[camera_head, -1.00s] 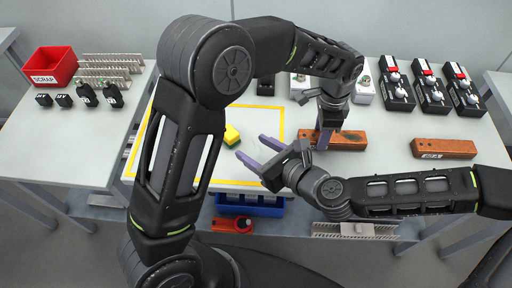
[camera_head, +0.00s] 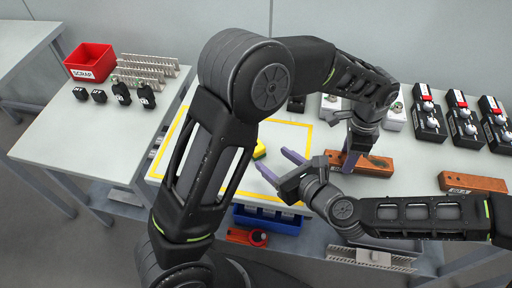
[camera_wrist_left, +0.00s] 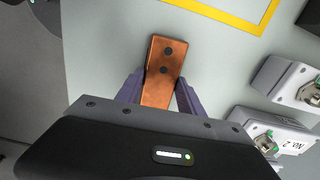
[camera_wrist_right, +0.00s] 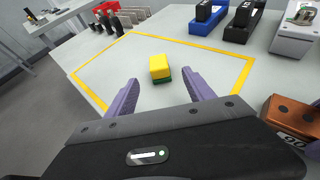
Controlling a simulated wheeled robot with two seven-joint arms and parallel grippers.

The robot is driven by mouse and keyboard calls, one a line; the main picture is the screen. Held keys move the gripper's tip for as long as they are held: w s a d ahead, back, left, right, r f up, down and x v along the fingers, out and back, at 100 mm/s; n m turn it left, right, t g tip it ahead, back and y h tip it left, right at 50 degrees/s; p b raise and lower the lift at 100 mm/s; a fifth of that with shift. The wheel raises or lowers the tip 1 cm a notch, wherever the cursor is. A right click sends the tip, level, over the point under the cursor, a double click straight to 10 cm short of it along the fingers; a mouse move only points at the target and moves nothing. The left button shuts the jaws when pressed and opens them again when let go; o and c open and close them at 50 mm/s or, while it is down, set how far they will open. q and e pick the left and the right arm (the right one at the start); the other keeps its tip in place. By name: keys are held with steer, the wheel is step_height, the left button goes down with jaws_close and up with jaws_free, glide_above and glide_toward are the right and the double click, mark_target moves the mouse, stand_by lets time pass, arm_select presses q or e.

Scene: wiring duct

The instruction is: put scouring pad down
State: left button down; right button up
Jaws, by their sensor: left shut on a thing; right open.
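The scouring pad, a yellow block with a green underside, lies in the yellow-outlined area of the table. In the head view (camera_head: 260,148) my arm partly hides it; in the right wrist view (camera_wrist_right: 160,67) it shows whole. My right gripper (camera_head: 277,163) is open and empty. Its fingers (camera_wrist_right: 162,92) point toward the pad, with a gap before it. My left gripper (camera_head: 348,160) is shut on a copper bar (camera_head: 374,165) with dark holes; the left wrist view shows the bar (camera_wrist_left: 163,62) between its fingers.
Another copper bar (camera_head: 472,182) lies at the right. Black switch boxes (camera_head: 462,122) stand behind it. A blue bin (camera_head: 268,221) sits at the table's front. A red SCRAP bin (camera_head: 90,62) and several black parts are on the left table. Around the pad the surface is clear.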

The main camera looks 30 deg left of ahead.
mark_target(261, 150)
steer(key=shift+x, duration=2.25)
steer(key=shift+a, duration=0.1)
steer(key=x, duration=0.5)
steer(key=shift+f, duration=0.1)
steer(key=shift+c, duration=0.4)
jaws_close()
